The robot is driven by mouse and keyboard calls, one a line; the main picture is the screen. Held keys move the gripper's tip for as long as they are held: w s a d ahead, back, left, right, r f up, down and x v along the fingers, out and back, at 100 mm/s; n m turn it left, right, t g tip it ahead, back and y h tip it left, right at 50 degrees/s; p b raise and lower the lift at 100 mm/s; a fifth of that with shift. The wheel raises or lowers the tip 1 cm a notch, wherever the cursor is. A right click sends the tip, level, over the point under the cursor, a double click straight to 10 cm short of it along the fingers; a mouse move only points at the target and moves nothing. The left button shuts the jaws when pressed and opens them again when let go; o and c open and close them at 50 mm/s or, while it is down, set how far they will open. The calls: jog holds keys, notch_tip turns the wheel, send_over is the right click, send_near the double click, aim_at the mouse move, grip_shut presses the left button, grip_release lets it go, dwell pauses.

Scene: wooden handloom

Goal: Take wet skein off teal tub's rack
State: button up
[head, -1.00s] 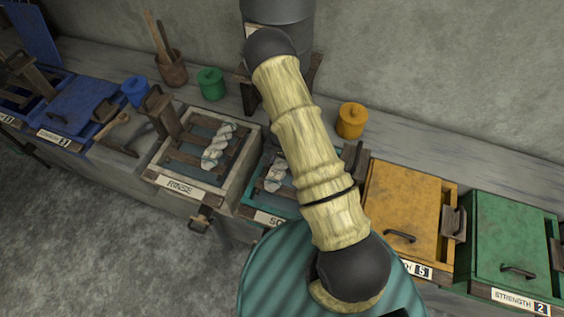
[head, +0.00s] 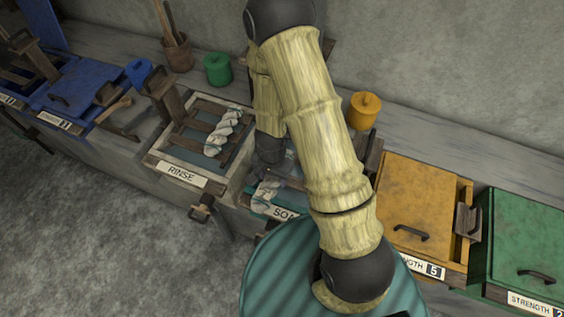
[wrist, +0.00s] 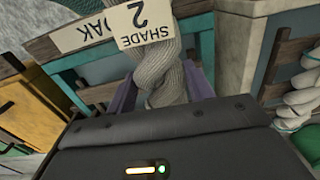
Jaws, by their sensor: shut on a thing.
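The teal tub with the cut-off SOAK label (head: 285,212) stands in the middle of the bench, partly behind my arm. Its teal rim (wrist: 72,72) shows in the wrist view. The twisted pale grey skein (wrist: 158,68) lies between my gripper's purple fingers (wrist: 157,94), which are shut on it. A tag reading SHADE 2 (wrist: 142,24) hangs over the skein. In the head view the skein (head: 267,192) shows at the tub's front left, below my gripper. Much of the tub and its rack is hidden by my arm, and I cannot tell whether the skein still touches the rack.
The RINSE tub (head: 165,160) stands to the left with another white skein (head: 224,132) on its slats. A lidded yellow tub (head: 420,190) and green tub (head: 520,245) stand to the right. A yellow pot (head: 364,110) is behind. Open floor lies in front left.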

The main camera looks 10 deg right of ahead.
aim_at(266, 190)
jog(key=s+a, duration=0.1)
jog(key=s, duration=0.1)
jog(key=s+a+b, duration=0.1)
jog(key=s+a, duration=0.1)
jog(key=shift+d, duration=0.1)
dwell(0.6)
